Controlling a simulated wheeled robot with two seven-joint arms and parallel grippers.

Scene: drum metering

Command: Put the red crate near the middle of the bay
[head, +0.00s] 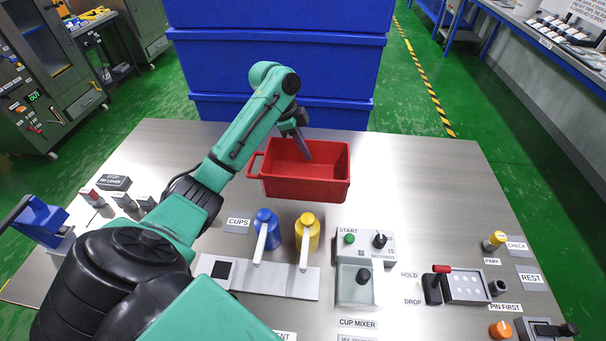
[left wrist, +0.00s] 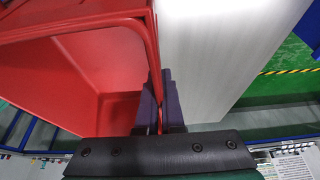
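The red crate (head: 305,184) is upright, open-topped and looks empty, at the back middle of the steel table in the head view. A handle loop sticks out on its left side. My left gripper (head: 303,150) reaches down at the crate's far wall, with one finger showing inside. In the left wrist view, the crate (left wrist: 70,75) fills the left side, and its wall runs between the close-set fingers (left wrist: 160,108) of that gripper. I cannot tell whether the crate rests on the table or hangs just above it. No marked bay outline shows. My right gripper is not in view.
Bare table (head: 420,180) lies right of the crate. A hold/drop panel (head: 465,287) is at right. Blue bins (head: 280,60) stand behind the table.

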